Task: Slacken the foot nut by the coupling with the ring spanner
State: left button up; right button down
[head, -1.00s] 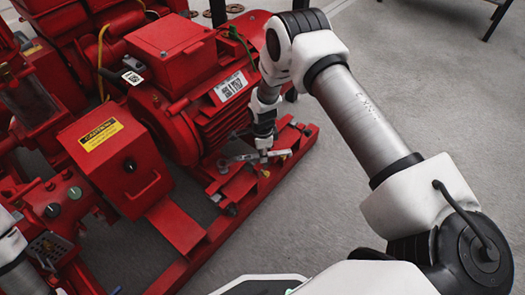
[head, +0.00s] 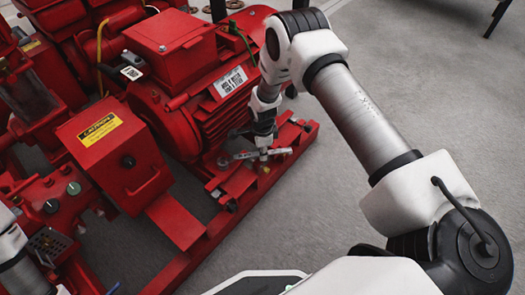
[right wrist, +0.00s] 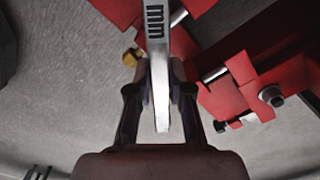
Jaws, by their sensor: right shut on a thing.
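My right gripper (head: 263,155) is low beside the red motor (head: 190,80), over the base frame. It is shut on the silver ring spanner (head: 246,155), which lies roughly level across it. The spanner's left end reaches toward the motor foot near the coupling side. The right wrist view shows the spanner shaft (right wrist: 156,50) upright between the fingers, with "mm" marked on it. Its ring end is outside that view. I cannot tell in the head view whether the ring is on the foot nut. My left gripper is not in view; only part of my left arm shows at the lower left.
A red box with a yellow caution label (head: 99,130) stands left of the motor. The red base rail (head: 205,240) runs along the front. A bolt head (right wrist: 272,96) on red steel shows in the wrist view. Grey floor (head: 420,95) is open at right.

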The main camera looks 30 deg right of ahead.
jog(key=shift+f+b, duration=0.4)
jog(key=shift+f, duration=0.35)
jog(key=shift+w, duration=0.1)
jog(key=shift+w+d+n+b, duration=0.2)
jog(key=shift+w+n+b, duration=0.65)
jog(key=shift+w+n, duration=0.35)
jog(key=shift+w+d+n+b, duration=0.2)
jog(key=shift+w+n+b, duration=0.7)
jog(key=shift+w, duration=0.45)
jog(key=shift+s+p, duration=0.35)
jog(key=shift+p, duration=0.35)
